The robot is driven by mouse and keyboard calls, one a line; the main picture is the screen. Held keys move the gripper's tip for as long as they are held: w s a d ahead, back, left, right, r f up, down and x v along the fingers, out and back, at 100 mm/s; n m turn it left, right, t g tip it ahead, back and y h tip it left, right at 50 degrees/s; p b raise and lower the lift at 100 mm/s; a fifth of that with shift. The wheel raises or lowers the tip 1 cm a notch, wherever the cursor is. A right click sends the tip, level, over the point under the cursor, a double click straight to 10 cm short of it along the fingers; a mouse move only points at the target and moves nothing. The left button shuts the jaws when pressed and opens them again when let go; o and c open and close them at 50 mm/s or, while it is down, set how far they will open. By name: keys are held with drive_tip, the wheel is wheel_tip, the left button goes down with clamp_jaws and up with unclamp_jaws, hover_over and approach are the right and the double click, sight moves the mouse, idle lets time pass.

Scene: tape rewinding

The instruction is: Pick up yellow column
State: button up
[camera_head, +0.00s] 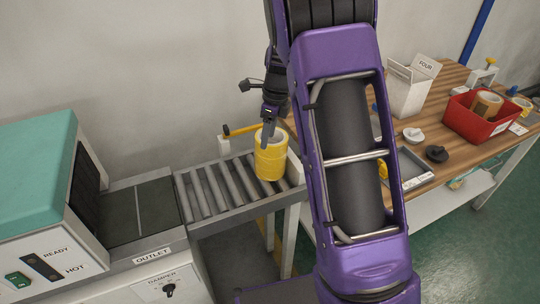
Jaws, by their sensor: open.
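The yellow column (271,161) stands upright at the right end of the grey roller conveyor (215,190). It looks like a stack of yellow rolls with a pale opening at the top. My gripper (267,138) points down at the top of the column, close to its upper left rim. It is open, and I cannot tell whether a finger reaches inside the opening or stays in front of it. My purple arm hides the area just right of the column.
A machine with a teal cover (35,165) and an outlet stands at left. At right, a wooden table (445,90) holds a white box (408,92), a red bin (478,117), a grey tray (412,168) and small knobs. A yellow-orange bar (243,130) lies behind the column.

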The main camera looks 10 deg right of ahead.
sight(264, 156)
drive_tip(key=f, duration=0.3)
drive_tip(key=w+f, duration=0.1)
drive_tip(key=f, duration=0.2)
drive_tip(key=a+f, duration=0.1)
drive_tip(key=f, duration=0.2)
drive_tip(key=shift+w+f+b, duration=0.2)
drive_tip(key=shift+f+b, duration=0.05)
drive_tip(key=shift+b, duration=0.15)
clamp_jaws()
drive_tip(key=shift+r, duration=0.1)
idle(0.9)
